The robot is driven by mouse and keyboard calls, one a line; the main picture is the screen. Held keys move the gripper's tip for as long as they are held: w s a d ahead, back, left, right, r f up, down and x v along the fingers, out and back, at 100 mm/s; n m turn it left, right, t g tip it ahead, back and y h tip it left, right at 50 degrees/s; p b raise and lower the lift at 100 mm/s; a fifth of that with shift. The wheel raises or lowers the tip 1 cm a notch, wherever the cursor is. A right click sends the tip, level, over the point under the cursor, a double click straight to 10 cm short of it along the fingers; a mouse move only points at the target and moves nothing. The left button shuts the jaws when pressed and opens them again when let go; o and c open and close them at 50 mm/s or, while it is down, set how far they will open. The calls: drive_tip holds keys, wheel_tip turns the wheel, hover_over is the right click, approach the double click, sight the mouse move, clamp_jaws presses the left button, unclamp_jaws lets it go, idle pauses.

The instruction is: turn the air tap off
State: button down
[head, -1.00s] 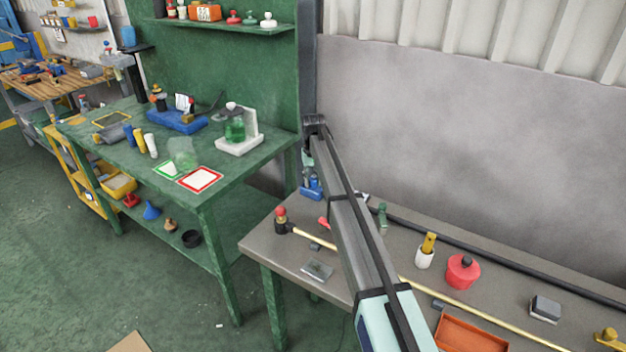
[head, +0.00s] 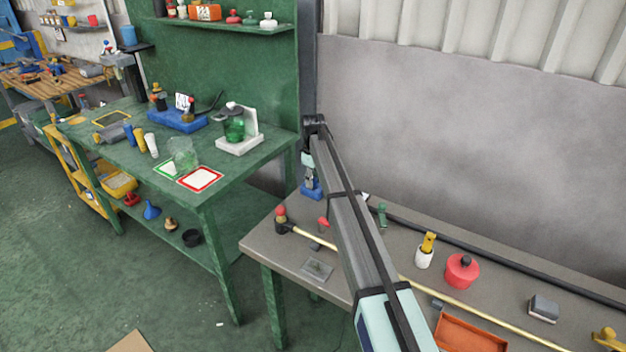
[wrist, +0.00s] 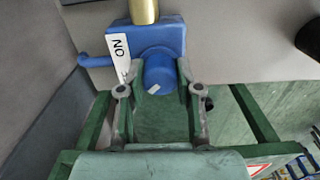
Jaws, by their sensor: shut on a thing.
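The air tap is a blue block (wrist: 148,38) with a round blue knob (wrist: 158,73) on its face and a brass piece (wrist: 144,10) above. A white label (wrist: 118,48) beside the knob reads ON; its lower part is partly hidden. The knob's white mark (wrist: 154,89) points toward the lower left in the wrist view. My gripper (wrist: 157,80) is shut on the knob, one finger on each side. In the head view the blue tap (head: 312,190) stands at the far left corner of the grey bench, with my gripper (head: 309,174) at it.
The grey bench (head: 262,246) also holds a mallet (head: 282,221), a red pot (head: 462,270), a white cup (head: 424,256) and an orange tray (head: 468,335). A green bench (head: 220,172) stands to the left. A grey wall (head: 450,150) rises behind the tap.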

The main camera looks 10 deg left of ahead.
idle(0.4)
drive_tip(key=c, duration=0.8)
unclamp_jaws()
wheel_tip(320, 180, up, 12)
